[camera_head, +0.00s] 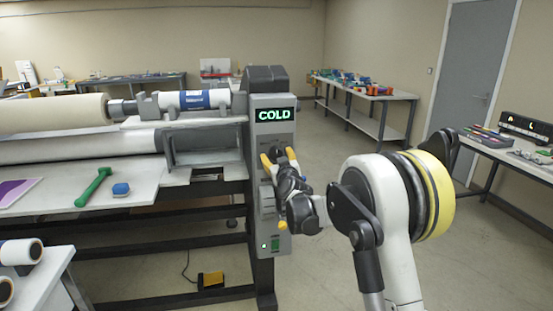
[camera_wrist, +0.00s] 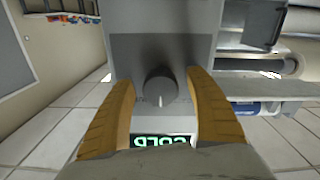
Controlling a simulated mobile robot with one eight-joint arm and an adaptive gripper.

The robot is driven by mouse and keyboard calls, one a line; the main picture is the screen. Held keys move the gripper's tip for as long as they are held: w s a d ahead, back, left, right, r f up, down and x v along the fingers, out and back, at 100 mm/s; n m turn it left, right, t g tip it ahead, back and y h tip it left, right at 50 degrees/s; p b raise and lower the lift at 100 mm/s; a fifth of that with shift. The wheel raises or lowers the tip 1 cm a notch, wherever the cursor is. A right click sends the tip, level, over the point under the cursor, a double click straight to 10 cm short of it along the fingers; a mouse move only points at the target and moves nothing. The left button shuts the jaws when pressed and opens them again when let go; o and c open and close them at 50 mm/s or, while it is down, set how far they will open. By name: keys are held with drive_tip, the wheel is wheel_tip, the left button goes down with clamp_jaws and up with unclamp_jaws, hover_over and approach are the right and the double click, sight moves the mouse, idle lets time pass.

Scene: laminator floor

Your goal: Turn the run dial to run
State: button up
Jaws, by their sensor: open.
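The run dial (camera_wrist: 160,88), a dark round knob with a pale pointer line, sits on the grey control panel (camera_wrist: 160,18) in the wrist view. The view is upside down, and the pointer points toward the lit display there. My gripper (camera_wrist: 160,98) is open, with one yellow finger on each side of the dial and a visible gap to it. In the head view my gripper (camera_head: 275,157) is at the panel below the green COLD display (camera_head: 274,115) and hides most of the dial. The display also shows upside down in the wrist view (camera_wrist: 163,141).
The laminator's rollers (camera_head: 55,110) and bed extend left of the panel. A yellow pedal (camera_head: 211,280) is on the floor. Open floor lies to the right, before the side benches.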

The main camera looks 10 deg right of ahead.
drive_tip(key=shift+c, duration=0.2)
drive_tip(key=c, duration=1.2)
